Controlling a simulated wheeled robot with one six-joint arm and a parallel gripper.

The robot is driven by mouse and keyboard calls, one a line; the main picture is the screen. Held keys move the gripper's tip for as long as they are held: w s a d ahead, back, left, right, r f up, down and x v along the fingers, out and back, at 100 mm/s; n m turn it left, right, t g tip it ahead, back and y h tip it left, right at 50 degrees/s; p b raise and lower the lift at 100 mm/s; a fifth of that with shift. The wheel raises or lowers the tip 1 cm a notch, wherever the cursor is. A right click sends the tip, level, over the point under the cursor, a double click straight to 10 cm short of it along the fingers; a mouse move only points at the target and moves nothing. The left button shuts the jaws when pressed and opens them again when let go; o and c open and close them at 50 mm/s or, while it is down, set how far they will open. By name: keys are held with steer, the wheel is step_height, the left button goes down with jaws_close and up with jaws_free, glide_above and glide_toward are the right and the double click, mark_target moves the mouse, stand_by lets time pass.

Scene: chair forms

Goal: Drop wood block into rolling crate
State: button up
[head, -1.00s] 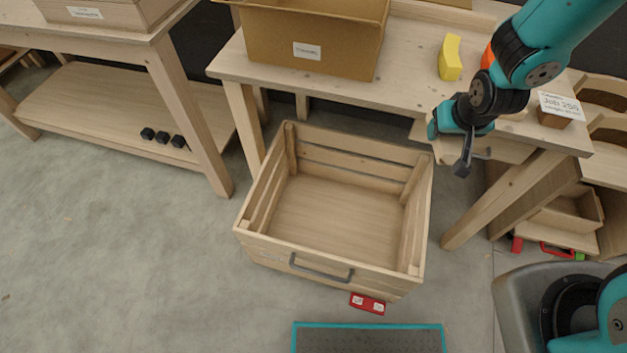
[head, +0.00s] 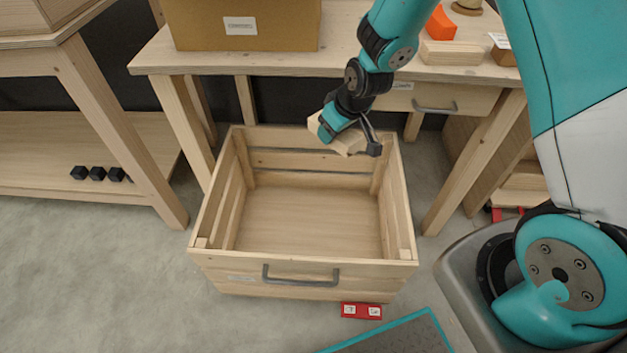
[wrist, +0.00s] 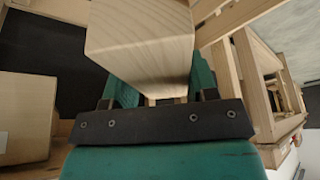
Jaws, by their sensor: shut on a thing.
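The rolling crate (head: 303,274) is a slatted wooden box with a grey handle on its front, standing on the floor, its inside empty. My gripper (head: 340,136) is shut on the wood block (head: 347,146), a pale beam-like piece. It holds the block above the crate's back right part, near the rear wall. In the wrist view the block (wrist: 140,45) fills the top middle between the jaws. My gripper also shows in the wrist view (wrist: 152,98). The jaws hide part of the block in the head view.
A workbench (head: 270,62) stands behind the crate, with a cardboard box (head: 245,25), an orange piece (head: 440,24) and another wooden block (head: 452,53) on it. A red item (head: 361,311) lies by the crate's front. A teal-edged mat (head: 400,335) lies at front right.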

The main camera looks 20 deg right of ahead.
steer(key=w+a+f+n+y+b, duration=0.1)
steer(key=w+f+n+b, duration=0.1)
steer(key=f+b, duration=0.8)
steer(key=w+a+f+n+g+y+b, duration=0.1)
steer(key=f+n+b, duration=0.3)
steer(key=f+b, duration=0.7)
steer(key=shift+w+a+f+b, duration=0.2)
steer(key=shift+w+a+b, duration=0.35)
steer(key=shift+w+a, duration=0.2)
steer(key=shift+s, duration=0.1)
steer(key=o, duration=1.1)
steer(key=shift+c, duration=0.2)
steer(key=shift+r, duration=0.1)
steer(key=p+v, duration=0.6)
steer(key=v, duration=1.1)
steer(key=shift+w+r+p, duration=0.2)
steer(key=shift+r+p, duration=0.05)
steer(key=shift+p, duration=0.05)
steer(key=shift+a, duration=0.1)
